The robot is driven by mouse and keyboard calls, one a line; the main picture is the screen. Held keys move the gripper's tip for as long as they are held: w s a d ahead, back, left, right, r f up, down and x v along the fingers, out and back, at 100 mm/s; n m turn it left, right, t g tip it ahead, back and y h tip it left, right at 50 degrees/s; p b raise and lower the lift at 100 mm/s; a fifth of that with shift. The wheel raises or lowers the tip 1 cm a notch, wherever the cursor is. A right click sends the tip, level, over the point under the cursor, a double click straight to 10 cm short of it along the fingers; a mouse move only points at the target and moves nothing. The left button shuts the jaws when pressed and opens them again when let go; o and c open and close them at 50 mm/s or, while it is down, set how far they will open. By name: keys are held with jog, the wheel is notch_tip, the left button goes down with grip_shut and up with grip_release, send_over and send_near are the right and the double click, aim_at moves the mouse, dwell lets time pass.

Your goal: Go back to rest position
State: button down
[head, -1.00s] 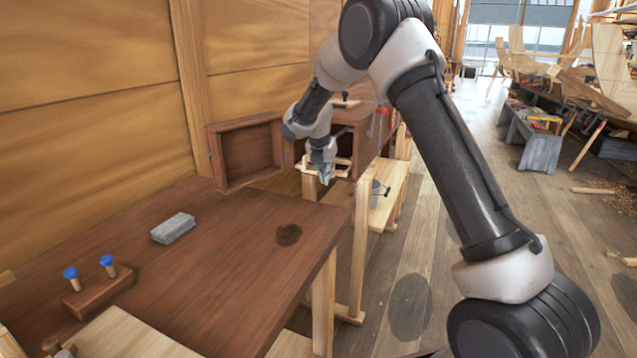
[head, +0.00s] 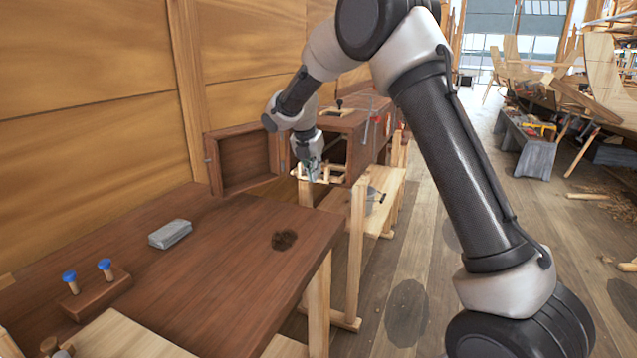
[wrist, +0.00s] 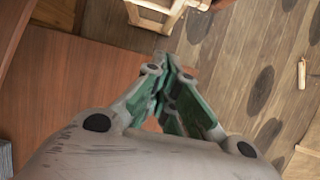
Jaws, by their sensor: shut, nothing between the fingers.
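My gripper (head: 311,172) is in the upper middle of the head view, at the end of my bent arm. It points down in front of the open wooden cabinet, close to a pale wooden frame (head: 334,174). In the wrist view my gripper (wrist: 172,62) has its green-sided fingers together with nothing between them. Below it in that view are the brown bench top and the plank floor. Whether the fingertips touch the frame cannot be told from the head view.
The brown bench (head: 215,262) holds a grey block (head: 170,234), a dark patch (head: 284,240) and a wooden block with blue-topped pegs (head: 95,290). The cabinet door (head: 245,157) stands open left of my gripper.

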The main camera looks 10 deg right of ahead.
jog(key=s+d+r+m+y, duration=0.1)
jog(key=s+d+r+m, duration=0.2)
jog(key=s+m, duration=0.6)
jog(key=s+d+r+m, duration=0.4)
jog(key=s+d+m, duration=0.4)
jog(key=s, duration=1.3)
jog(key=s+d+r+m+y, duration=0.1)
jog(key=s+d+r+m, duration=0.3)
jog(key=s+m, duration=0.7)
jog(key=shift+s+d+m+t+y, duration=0.35)
jog(key=shift+s+d, duration=0.4)
jog(key=shift+s, duration=1.75)
